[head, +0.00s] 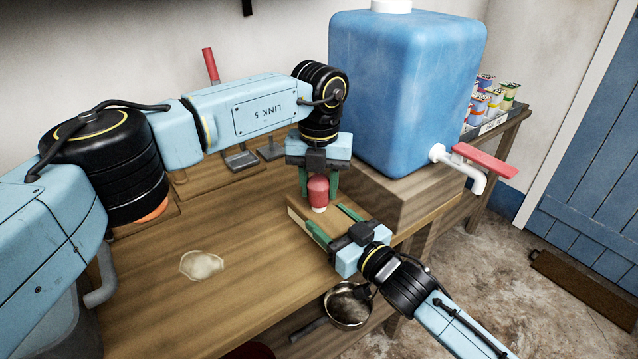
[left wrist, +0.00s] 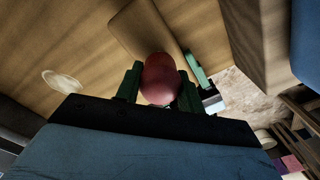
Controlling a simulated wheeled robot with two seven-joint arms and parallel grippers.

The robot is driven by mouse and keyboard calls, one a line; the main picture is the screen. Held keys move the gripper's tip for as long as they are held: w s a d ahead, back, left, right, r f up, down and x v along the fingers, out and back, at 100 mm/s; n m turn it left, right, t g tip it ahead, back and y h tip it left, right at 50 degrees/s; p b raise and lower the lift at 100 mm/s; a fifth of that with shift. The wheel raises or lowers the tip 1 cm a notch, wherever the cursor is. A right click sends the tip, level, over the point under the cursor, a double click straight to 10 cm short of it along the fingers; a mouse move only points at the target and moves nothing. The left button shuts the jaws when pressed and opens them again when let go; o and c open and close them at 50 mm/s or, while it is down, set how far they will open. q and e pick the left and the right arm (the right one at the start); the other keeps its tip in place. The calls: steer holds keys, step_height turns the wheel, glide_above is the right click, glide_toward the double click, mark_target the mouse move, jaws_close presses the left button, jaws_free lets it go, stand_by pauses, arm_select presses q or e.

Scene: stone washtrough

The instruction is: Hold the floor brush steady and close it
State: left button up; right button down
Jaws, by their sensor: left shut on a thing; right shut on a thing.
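In the head view my left gripper (head: 318,188) points down and is shut on a rounded red piece (head: 318,187) with a pale lower end. The red piece (left wrist: 160,78) also shows between the green fingers in the left wrist view. Just below it is a light wooden block (head: 326,221), which looks like the floor brush's head. My right gripper (head: 334,224) is shut on this block, one green finger along each side. The block (left wrist: 144,28) shows behind the red piece in the left wrist view. Whether the red piece touches the block is unclear. Any bristles are hidden.
A big blue water container (head: 405,95) with a red-handled tap (head: 485,163) stands on a wooden riser close to the right of both grippers. A metal pan (head: 348,306) sits lower, by the front edge.

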arm_select(q)
steer(key=m, duration=0.8)
steer(key=o, duration=1.1)
step_height(320, 180, up, 12)
steer(key=shift+r, duration=0.1)
arm_select(e)
steer(key=shift+c, duration=1.6)
jaws_free()
steer(key=shift+s+d, duration=0.1)
